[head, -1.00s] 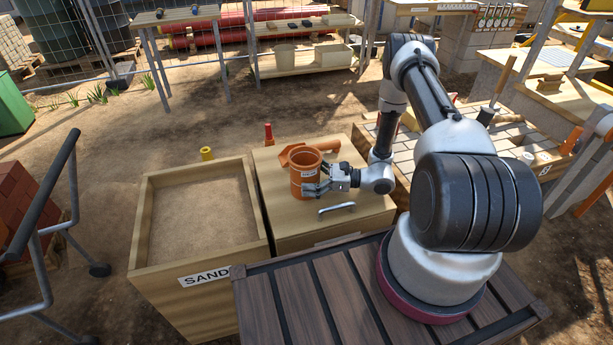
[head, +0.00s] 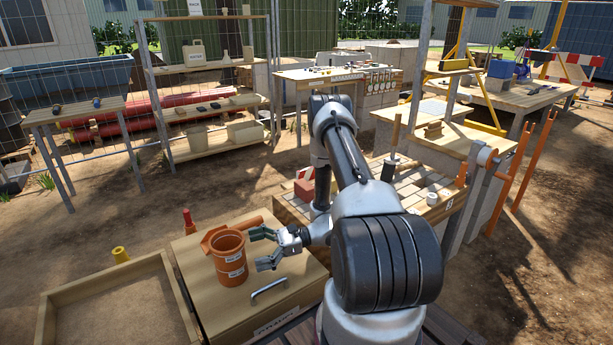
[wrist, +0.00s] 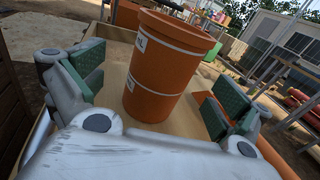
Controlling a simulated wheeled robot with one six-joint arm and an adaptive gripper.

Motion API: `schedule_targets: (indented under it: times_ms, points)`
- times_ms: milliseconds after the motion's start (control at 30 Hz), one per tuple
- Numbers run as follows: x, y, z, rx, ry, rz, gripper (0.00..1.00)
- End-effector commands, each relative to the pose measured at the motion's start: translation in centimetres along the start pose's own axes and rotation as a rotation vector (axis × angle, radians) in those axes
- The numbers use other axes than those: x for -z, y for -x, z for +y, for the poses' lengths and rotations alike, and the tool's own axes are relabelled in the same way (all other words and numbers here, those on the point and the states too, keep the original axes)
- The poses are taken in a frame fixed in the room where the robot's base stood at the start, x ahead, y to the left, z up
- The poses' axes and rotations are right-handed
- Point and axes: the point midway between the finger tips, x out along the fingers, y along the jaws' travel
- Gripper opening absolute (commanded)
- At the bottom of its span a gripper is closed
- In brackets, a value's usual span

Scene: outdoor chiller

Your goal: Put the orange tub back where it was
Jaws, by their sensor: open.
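The orange tub (head: 230,262) stands upright on the wooden lid of a box (head: 245,312) with a metal handle. It has pale label bands and also shows in the wrist view (wrist: 163,70), between and beyond my fingers. My gripper (head: 262,248) is open just right of the tub, with its two fingers apart and nothing held. In the wrist view my gripper (wrist: 150,95) has its green pads on either side of the tub, clear of its wall.
An orange scoop-like piece (head: 215,236) lies behind the tub. A red-topped bottle (head: 189,222) and a yellow piece (head: 120,255) stand behind the boxes. An open sand box (head: 120,310) is at left.

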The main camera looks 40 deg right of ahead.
Motion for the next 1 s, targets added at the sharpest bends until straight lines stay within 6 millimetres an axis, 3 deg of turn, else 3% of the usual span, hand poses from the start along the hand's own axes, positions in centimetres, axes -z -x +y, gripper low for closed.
schedule_targets:
  times_ms: [33,200,500,700,1000]
  points:
    - [-2.5,-0.1,-0.2,-0.055,0.052,0.025,1.0]
    - [-11.1,0.2,1.5,-0.296,0.253,0.154,1.0]
    - [-23.4,3.1,7.3,-0.678,0.656,0.427,1.0]
    - [-29.4,6.6,11.5,-0.881,0.953,0.632,1.0]
    - [-35.8,12.7,16.2,-1.089,1.424,0.968,1.0]
